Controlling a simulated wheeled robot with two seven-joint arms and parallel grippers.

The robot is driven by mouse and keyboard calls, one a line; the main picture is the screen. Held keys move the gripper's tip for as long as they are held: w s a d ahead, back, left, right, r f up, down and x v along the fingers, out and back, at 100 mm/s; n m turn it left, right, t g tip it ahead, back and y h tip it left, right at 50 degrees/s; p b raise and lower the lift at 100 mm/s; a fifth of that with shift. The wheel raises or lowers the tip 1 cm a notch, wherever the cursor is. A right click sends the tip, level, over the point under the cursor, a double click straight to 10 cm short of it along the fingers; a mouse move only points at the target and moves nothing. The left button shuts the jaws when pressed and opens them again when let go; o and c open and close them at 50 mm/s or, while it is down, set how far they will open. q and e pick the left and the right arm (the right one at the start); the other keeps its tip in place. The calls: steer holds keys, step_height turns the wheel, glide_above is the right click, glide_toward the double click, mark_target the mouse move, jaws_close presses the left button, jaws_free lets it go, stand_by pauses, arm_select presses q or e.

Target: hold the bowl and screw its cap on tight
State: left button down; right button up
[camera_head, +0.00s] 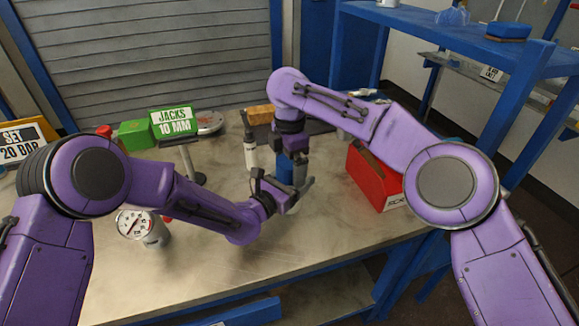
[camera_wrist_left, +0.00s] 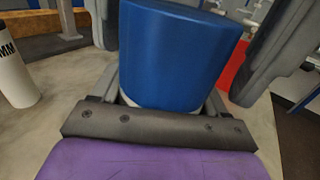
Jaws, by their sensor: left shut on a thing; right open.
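A large blue cylinder with a flat top, apparently the cap (camera_head: 284,168), stands upright between my two grippers at the middle of the table. It fills the middle of the left wrist view (camera_wrist_left: 180,50). A pale part under it, apparently the bowl (camera_wrist_left: 244,94), shows only as a small edge and is mostly hidden. My left gripper (camera_head: 287,189) is shut on the bowl, low down, from the left. My right gripper (camera_head: 294,160) points down from above, open, with grey fingers on either side of the blue cap. Whether they touch the cap I cannot tell.
A white bottle (camera_head: 250,152) stands just left of the grippers. A red box (camera_head: 367,178) is close on the right. A gauge (camera_head: 133,224) stands at the front left. Green box (camera_head: 136,134) and jacks sign (camera_head: 171,121) are behind. The front middle of the table (camera_head: 290,250) is clear.

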step_height(320, 180, up, 4)
steer(key=shift+f, duration=0.15)
step_height(320, 180, up, 3)
steer(key=shift+a+f+n, duration=0.15)
steer(key=shift+n, duration=0.95)
steer(key=shift+c, duration=0.4)
steer(key=shift+r+n, duration=0.4)
steer(key=shift+f, duration=0.1)
step_height(320, 180, down, 8)
steer(key=shift+r, duration=0.1)
